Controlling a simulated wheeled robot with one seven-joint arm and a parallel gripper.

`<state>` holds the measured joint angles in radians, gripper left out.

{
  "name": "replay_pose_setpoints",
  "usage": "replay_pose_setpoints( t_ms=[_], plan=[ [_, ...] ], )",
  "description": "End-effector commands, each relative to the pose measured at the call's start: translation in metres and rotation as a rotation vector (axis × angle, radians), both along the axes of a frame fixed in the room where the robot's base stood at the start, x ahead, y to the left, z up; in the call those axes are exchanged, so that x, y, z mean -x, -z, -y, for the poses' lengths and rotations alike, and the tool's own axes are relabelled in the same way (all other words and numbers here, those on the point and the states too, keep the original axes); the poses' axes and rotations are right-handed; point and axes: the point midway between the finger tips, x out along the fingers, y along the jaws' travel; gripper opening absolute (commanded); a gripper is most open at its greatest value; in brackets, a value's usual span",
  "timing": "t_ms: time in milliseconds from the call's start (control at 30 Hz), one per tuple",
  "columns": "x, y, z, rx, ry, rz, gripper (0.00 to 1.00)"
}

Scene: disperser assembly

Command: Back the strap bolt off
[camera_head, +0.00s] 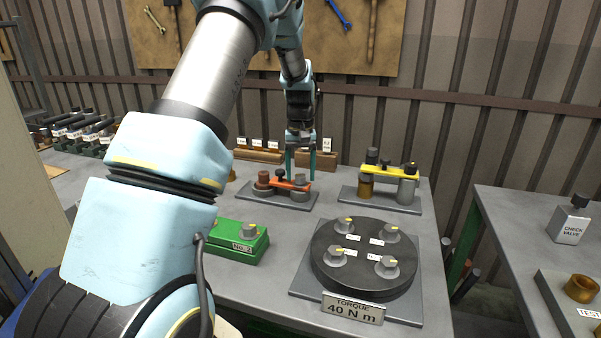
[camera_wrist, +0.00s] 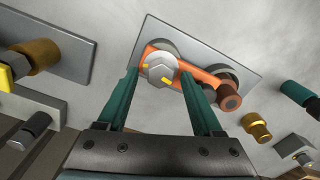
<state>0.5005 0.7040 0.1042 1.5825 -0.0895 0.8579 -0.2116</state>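An orange strap (camera_head: 287,185) lies across two round fittings on a grey plate (camera_head: 262,203); it also shows in the wrist view (camera_wrist: 205,76). A grey hex bolt head with yellow marks (camera_wrist: 160,69) sits at the strap's left end in the wrist view. My gripper (camera_head: 300,174) is above this end, pointing down. In the wrist view its two teal fingers (camera_wrist: 159,76) are apart, one on each side of the bolt head. I cannot tell whether they touch it. A brown capped part (camera_wrist: 230,98) is at the strap's other end.
A second plate with a yellow strap (camera_head: 388,172) stands to the right. A black round disc with several marked knobs (camera_head: 364,257) and a torque sign reading 40 N m (camera_head: 352,308) are in front. A green box (camera_head: 236,241) sits left of the disc. Labelled wooden blocks (camera_head: 258,156) stand behind.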

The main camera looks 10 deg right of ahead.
Motion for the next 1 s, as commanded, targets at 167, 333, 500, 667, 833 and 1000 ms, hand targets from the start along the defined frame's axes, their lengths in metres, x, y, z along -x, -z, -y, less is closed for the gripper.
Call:
replay_pose_setpoints(
  t_ms=[167, 333, 500, 667, 833, 1000],
  plan=[
    [0.000, 0.000, 0.000, -0.001, 0.000, -0.001, 0.68],
    [-0.001, -0.008, 0.000, 0.000, 0.000, 0.002, 0.68],
    [-0.001, -0.036, 0.000, 0.002, 0.001, 0.005, 0.68],
    [-0.001, -0.069, 0.000, 0.002, 0.000, 0.004, 0.68],
    [-0.001, -0.095, 0.000, 0.000, 0.000, 0.003, 0.68],
    [0.000, -0.107, 0.000, 0.000, 0.000, 0.000, 0.68]
  ],
)
